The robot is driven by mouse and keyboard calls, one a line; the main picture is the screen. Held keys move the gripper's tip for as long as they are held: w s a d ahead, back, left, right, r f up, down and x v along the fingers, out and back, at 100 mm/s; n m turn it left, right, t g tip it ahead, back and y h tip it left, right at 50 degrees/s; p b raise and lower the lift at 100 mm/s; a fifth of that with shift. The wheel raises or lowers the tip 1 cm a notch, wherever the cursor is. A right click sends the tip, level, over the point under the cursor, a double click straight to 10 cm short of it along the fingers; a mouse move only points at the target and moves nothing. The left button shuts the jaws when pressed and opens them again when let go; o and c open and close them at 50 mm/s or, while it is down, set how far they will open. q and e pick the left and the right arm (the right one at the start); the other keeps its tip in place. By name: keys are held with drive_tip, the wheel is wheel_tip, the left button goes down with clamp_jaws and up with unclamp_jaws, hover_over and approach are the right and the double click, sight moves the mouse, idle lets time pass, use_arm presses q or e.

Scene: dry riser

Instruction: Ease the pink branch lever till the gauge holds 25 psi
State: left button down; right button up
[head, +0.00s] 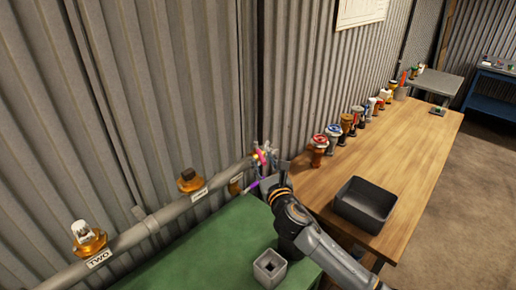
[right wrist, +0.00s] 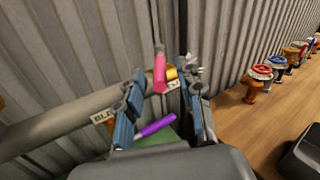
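The pink lever (right wrist: 160,72) stands up from the brass fitting (right wrist: 171,74) at the end of the grey pipe. It also shows small in the head view (head: 262,157). My right gripper (right wrist: 161,98) is open, with its two fingers spread on either side of the lever in the picture. I cannot tell whether a finger touches it. A purple lever (right wrist: 157,124) slants below, between the fingers in the picture. In the head view my right gripper (head: 272,179) is beside the pipe's end. I cannot make out a gauge reading. My left gripper is not in view.
The grey pipe (head: 170,212) runs along the corrugated wall, with brass fittings and labels. A green surface (head: 215,240) holds a small grey box (head: 269,266). A wooden bench (head: 412,140) on the right carries a dark bin (head: 365,204) and a row of several valves.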

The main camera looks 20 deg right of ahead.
sight(258, 152)
drive_tip(key=w, duration=0.6)
drive_tip(key=shift+w+d, duration=0.2)
clamp_jaws()
